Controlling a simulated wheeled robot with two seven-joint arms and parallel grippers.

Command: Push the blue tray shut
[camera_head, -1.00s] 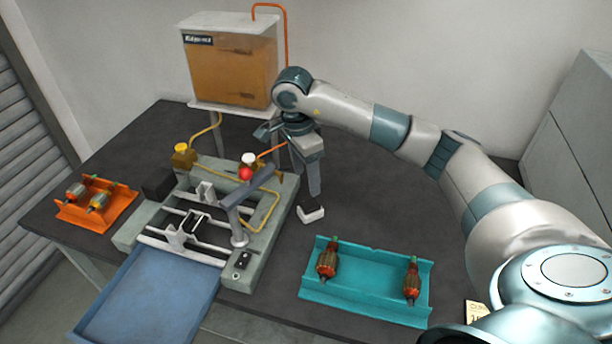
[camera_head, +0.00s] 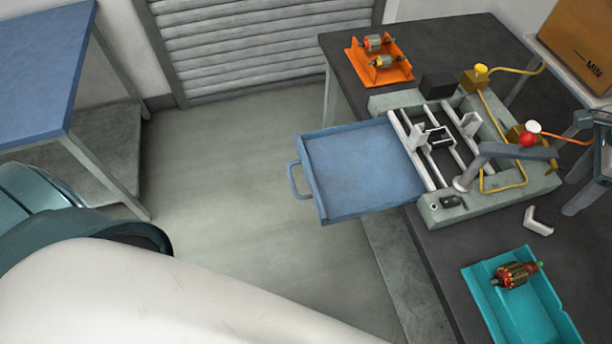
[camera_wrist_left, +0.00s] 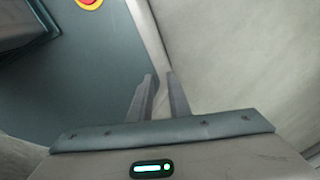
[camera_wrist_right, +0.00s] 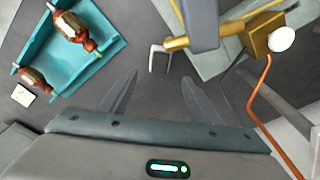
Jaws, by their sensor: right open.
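The blue tray (camera_head: 358,165) is pulled out of the pale grey winding fixture (camera_head: 470,208) and juts past the table edge over the floor. Its handle (camera_head: 296,181) is on the outer left end. My right gripper (camera_head: 578,205) is at the right edge of the head view, partly cut off, beyond the fixture and away from the tray. In the right wrist view its fingers (camera_wrist_right: 160,80) are spread with nothing gripped. My left gripper shows only in the left wrist view, its fingers (camera_wrist_left: 161,78) close together with a narrow gap and nothing seen between them.
A teal holder (camera_head: 530,305) with a rotor stands at the table's front right. An orange holder (camera_head: 378,68) with rotors stands at the back. A white angled piece (camera_head: 538,220) lies by the fixture. A blue-topped table (camera_head: 40,65) is at left. Floor before the handle is clear.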

